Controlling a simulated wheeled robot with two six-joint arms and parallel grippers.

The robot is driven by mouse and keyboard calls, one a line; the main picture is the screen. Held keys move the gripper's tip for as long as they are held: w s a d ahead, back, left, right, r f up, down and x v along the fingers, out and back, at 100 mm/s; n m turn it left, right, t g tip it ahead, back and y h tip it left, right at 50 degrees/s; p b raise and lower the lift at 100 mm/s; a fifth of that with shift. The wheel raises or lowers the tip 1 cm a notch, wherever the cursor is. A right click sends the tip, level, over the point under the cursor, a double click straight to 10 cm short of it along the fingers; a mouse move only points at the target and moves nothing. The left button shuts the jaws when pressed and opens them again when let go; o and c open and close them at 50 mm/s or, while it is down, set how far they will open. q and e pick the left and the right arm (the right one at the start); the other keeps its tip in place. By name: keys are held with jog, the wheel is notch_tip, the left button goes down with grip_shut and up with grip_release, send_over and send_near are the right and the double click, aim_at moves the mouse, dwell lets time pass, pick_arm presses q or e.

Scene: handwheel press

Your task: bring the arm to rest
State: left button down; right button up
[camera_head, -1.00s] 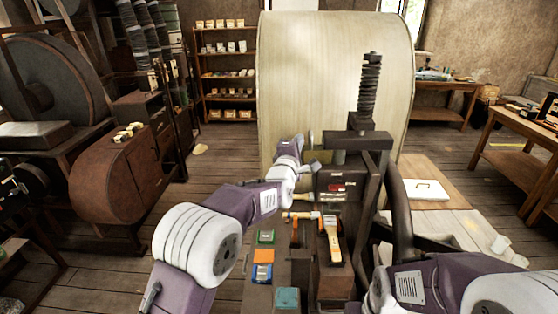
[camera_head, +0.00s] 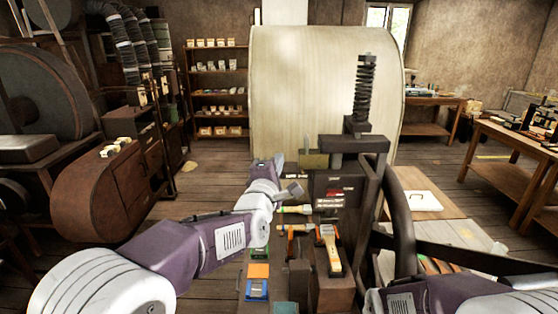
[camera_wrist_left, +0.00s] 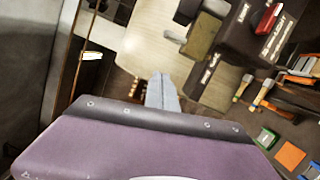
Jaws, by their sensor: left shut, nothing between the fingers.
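My left arm comes in from the lower left of the head view. Its gripper (camera_head: 294,189) is at the front left of the dark press (camera_head: 330,188). I cannot tell from this angle how far apart they are. In the left wrist view the grey fingers (camera_wrist_left: 162,90) are together with nothing between them. The press has an upright threaded screw (camera_head: 362,88) on top and a dark curved wheel rim (camera_head: 404,215) at its right. Part of my right arm shows at the lower right of the head view, but its gripper is out of view.
Orange-and-wood handled tools (camera_head: 329,248) stand in front of the press. A large pale drum (camera_head: 300,95) stands behind. A brown machine (camera_head: 120,185) is at left, with open floor between.

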pick_arm(q)
jog(key=a+f+n+y, duration=0.1)
jog(key=a+f+y, duration=0.15)
jog(key=a, duration=0.65)
jog(key=s+a+f+m+g+y, duration=0.1)
jog(key=s+a+f+m+g, duration=0.2)
jog(key=f, duration=0.4)
jog(key=s+a+f+m+g, duration=0.1)
jog(key=s+a+f+g, duration=0.25)
jog(key=f, duration=0.35)
jog(key=s+a+f+m+g, duration=0.1)
jog(key=s+f+m+g, duration=0.4)
jog(key=s, duration=0.7)
jog(key=s+a+f+m+g, duration=0.1)
jog(key=s+f+m+g, duration=0.4)
jog(key=s+f+m, duration=0.4)
jog(key=s+f, duration=0.3)
jog(key=s, duration=0.1)
jog(key=shift+a, duration=0.4)
jog(key=shift+g+y, duration=0.25)
